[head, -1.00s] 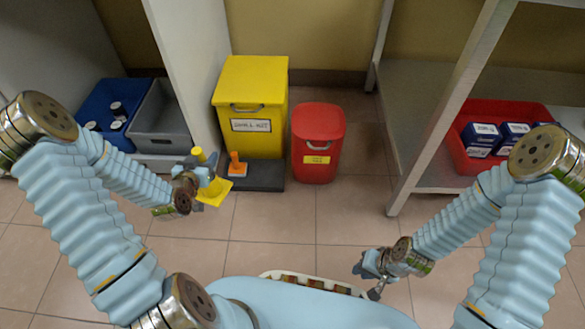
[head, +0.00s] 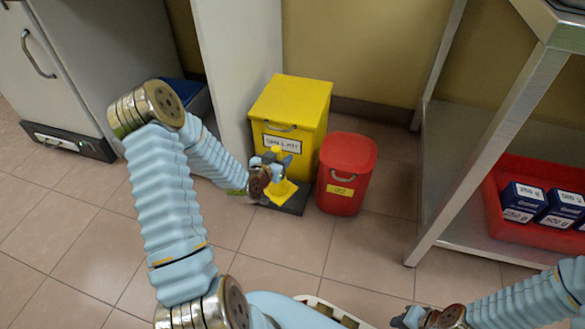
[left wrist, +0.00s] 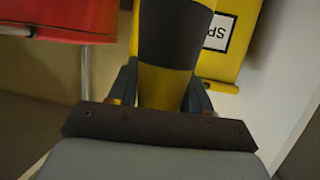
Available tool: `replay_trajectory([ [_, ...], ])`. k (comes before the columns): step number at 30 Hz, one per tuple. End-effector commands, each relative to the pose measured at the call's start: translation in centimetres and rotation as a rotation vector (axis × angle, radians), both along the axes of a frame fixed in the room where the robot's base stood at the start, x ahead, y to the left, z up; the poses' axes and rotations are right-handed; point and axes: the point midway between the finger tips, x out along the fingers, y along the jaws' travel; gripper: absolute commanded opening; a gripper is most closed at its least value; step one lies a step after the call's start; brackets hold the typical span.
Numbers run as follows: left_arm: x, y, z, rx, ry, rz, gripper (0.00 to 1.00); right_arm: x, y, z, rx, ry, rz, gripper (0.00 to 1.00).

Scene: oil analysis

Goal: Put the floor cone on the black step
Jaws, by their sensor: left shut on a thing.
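The yellow floor cone (head: 281,191) with a dark band shows in the head view, partly hidden by my left gripper (head: 268,168). That gripper is shut on it. In the left wrist view the floor cone (left wrist: 168,40) runs between the two fingers (left wrist: 163,90). The black step (head: 297,204) lies on the floor in front of the yellow bin. The cone's base overlaps the step in the picture; I cannot tell whether it touches it. My right gripper (head: 405,318) is low at the bottom edge, too small to read.
The yellow bin (head: 300,105) stands right behind the cone. The red bin (head: 345,185) stands just right of the step. A shelf (head: 462,250) with a red crate (head: 500,215) of blue boxes is at the right. A white panel rises left of the yellow bin.

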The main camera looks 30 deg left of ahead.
Motion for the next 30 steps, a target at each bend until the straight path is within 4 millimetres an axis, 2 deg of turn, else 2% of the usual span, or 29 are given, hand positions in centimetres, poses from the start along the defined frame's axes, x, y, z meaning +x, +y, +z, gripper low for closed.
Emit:
replay_trajectory([
  [4, 3.0, -0.3, -1.5, -0.002, -0.002, -0.001, 0.00, 0.0, 0.0, -0.7, 0.000, -0.002, -0.002, 0.20],
  [6, 3.8, -0.3, -2.9, -0.002, 0.000, -0.002, 0.00, 0.1, 0.0, -1.1, 0.000, -0.002, -0.002, 0.20],
  [12, 6.1, -0.4, -5.4, -0.001, -0.002, -0.002, 0.00, 0.1, 0.0, -1.9, -0.002, -0.004, -0.003, 0.20],
  [19, 7.1, -0.5, -6.6, -0.002, -0.001, -0.002, 0.00, 0.1, -0.1, -2.2, -0.002, -0.005, -0.004, 0.20],
  [22, 7.7, -0.5, -7.7, -0.002, 0.000, 0.000, 0.00, 0.1, -0.1, -2.6, -0.002, -0.006, -0.004, 0.20],
  [27, 7.6, -0.5, -10.1, -0.002, -0.001, 0.000, 0.00, 0.2, -0.1, -3.5, -0.002, -0.007, -0.005, 0.20],
  [30, 7.6, -0.5, -10.1, 0.000, -0.002, -0.001, 0.00, 0.2, -0.1, -3.4, -0.002, -0.007, -0.005, 0.20],
])
